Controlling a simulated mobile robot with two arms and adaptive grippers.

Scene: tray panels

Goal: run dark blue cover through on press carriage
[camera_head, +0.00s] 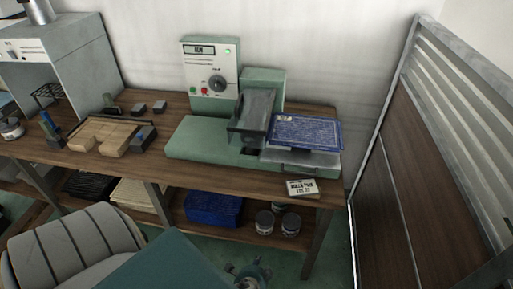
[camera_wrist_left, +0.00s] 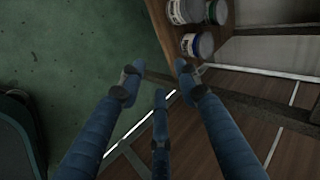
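The dark blue cover (camera_head: 306,131), with pale printing and a light border, lies flat on the press carriage (camera_head: 313,160) at the right end of the bench. The carriage is a grey plate beside the green press (camera_head: 196,140), just right of the dark grey press head (camera_head: 257,112). My left gripper (camera_head: 248,274) is low in front of the bench, well apart from the cover. In the left wrist view its blue fingers (camera_wrist_left: 160,85) are spread with nothing between them, above the floor. My right gripper is not in view.
A control box (camera_head: 210,72) with a green light stands behind the press. A printed card (camera_head: 302,188) lies at the bench's front edge. A blue stack (camera_head: 213,207) and jars (camera_head: 265,221) sit on the lower shelf. A chair (camera_head: 75,245) is front left; a partition (camera_head: 405,190) stands right.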

